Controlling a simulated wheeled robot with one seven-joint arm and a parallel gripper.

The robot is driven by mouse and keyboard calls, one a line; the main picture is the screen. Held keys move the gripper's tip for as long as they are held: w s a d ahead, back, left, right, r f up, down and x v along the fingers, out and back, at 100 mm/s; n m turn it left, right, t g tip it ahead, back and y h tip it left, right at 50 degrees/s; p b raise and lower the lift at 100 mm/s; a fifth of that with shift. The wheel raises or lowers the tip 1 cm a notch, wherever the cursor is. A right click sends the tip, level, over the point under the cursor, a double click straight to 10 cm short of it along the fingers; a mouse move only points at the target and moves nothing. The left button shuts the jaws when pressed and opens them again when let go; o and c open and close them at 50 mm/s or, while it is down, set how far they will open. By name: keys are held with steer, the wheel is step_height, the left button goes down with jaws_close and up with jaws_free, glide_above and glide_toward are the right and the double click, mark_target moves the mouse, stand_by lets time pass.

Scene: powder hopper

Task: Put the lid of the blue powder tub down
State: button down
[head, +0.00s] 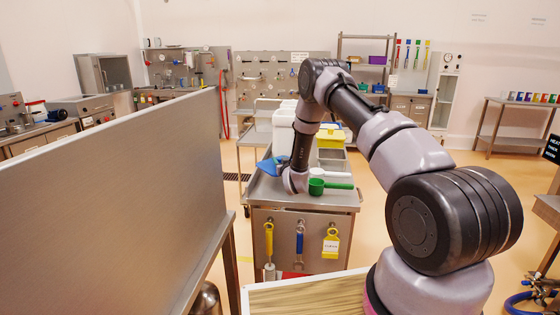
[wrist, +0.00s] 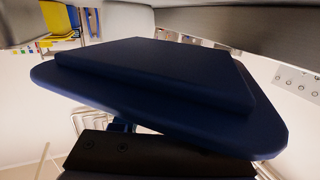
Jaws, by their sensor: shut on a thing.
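The dark blue lid (wrist: 160,85) fills much of the wrist view, tilted in the picture. My gripper (wrist: 123,127) is shut on it by its near side; the fingers are mostly hidden under the lid. In the head view the blue lid (head: 269,166) shows at the left edge of the steel cart, beside the end of my arm. There the fingers are hidden, and I cannot tell whether the lid touches the cart top. I cannot make out the blue tub itself.
The steel cart (head: 263,190) bears a green scoop (head: 327,185), a white scoop (head: 332,175), a steel pan (head: 333,158) and a yellow container (head: 330,136). Tools hang on its front. A large steel panel (head: 110,215) stands at the left. Open floor lies right of the cart.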

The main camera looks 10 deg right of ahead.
steer(key=shift+s+f, duration=0.1)
steer(key=shift+f, duration=0.15)
